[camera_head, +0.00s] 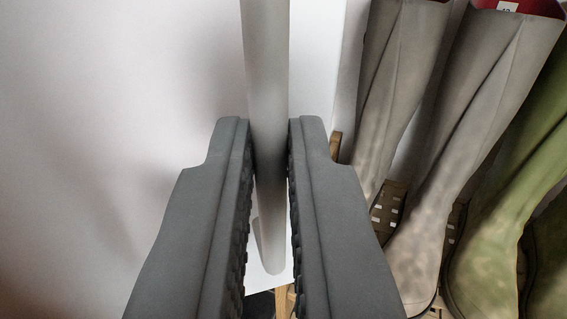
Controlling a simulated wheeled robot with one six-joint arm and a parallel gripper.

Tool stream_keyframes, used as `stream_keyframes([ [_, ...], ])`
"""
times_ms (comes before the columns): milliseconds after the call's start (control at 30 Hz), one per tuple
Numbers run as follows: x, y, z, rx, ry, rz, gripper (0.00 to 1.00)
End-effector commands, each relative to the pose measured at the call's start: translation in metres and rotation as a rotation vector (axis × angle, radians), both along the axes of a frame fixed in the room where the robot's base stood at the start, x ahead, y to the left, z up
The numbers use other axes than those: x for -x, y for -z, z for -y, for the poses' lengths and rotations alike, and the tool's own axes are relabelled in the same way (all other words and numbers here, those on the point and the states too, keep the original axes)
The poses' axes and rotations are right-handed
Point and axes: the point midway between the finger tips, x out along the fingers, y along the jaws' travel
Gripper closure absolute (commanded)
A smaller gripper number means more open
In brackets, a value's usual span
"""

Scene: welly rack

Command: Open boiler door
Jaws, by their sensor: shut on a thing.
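My gripper (269,150) is shut on a pale, upright bar handle (266,60) in the head camera view. One dark finger is on each side of the bar. The bar runs from the top edge of the view down between the fingers, and its lower end curves off to the left. Behind it is a plain white panel (120,130), which looks like the boiler door. The panel's right edge shows just right of the bar. Its top and left edges are out of view, so I cannot tell whether it stands ajar.
Grey-beige wellies (475,130) and a green welly (500,220) stand on the right, close to my right finger. Part of a wooden rack (389,203) shows among them. The area left of the bar is plain white panel.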

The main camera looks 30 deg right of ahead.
Motion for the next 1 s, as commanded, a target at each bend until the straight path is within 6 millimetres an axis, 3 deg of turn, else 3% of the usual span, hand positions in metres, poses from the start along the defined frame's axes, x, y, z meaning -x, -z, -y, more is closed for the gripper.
stream_keyframes([
  [400,0.035,-0.003,-0.030,0.000,-0.016,0.004,1.00],
  [1000,0.041,-0.004,-0.036,0.000,-0.016,0.007,1.00],
])
